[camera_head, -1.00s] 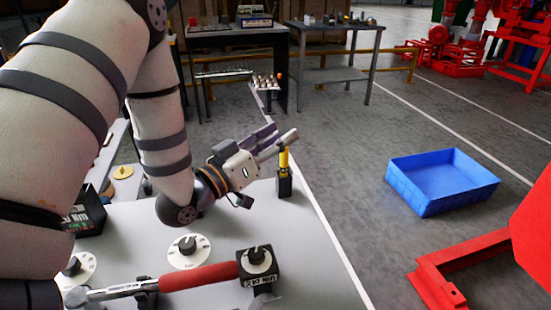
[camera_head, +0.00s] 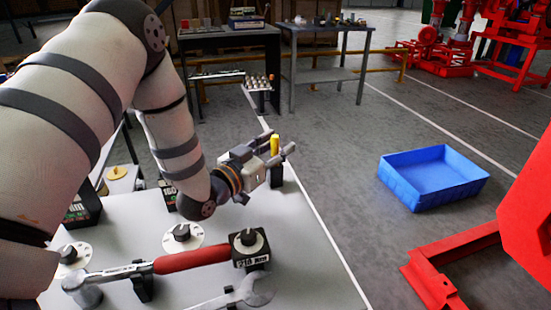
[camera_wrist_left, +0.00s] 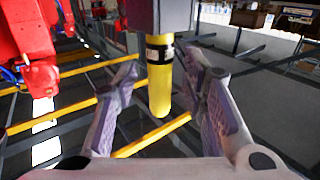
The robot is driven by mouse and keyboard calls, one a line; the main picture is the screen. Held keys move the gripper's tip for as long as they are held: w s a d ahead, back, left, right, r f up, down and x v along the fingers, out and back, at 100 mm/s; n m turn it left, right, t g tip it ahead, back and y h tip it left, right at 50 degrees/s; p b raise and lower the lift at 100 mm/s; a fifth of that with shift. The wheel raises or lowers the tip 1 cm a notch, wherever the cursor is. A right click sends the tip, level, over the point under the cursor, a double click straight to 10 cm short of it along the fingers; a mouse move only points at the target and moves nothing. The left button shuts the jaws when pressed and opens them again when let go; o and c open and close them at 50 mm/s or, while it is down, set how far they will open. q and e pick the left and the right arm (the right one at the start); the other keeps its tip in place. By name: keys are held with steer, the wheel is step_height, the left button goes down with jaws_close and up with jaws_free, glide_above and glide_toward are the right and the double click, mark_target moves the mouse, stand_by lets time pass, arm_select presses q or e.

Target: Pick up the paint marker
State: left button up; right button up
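The yellow paint marker (camera_head: 275,144) stands upright in a small black holder (camera_head: 276,176) near the right edge of the grey-white bench. In the left wrist view the marker (camera_wrist_left: 159,88) shows yellow with a dark band, below the black holder (camera_wrist_left: 160,14) in the picture. My left gripper (camera_head: 279,144) is open, with one finger on each side of the marker. The left wrist view shows gaps between the marker and both fingers of the gripper (camera_wrist_left: 165,90). My right gripper is not in view.
A torque wrench with a red handle (camera_head: 192,257), a spanner (camera_head: 240,293) and several dials lie on the bench (camera_head: 310,270). A blue crate (camera_head: 432,178) sits on the floor at right, near a red frame (camera_head: 450,250). Worktables (camera_head: 325,75) stand behind.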

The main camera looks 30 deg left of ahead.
arm_select(q)
jaws_close()
step_height(320, 180, up, 10)
steer(key=shift+r+p, duration=0.15)
steer(key=shift+p, duration=0.9)
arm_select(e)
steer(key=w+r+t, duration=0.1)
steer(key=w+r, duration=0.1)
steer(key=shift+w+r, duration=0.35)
arm_select(q)
steer(key=c, duration=0.7)
jaws_free()
jaws_close()
steer(key=shift+r+p, duration=0.45)
steer(key=shift+r, duration=0.55)
steer(key=shift+f, duration=0.35)
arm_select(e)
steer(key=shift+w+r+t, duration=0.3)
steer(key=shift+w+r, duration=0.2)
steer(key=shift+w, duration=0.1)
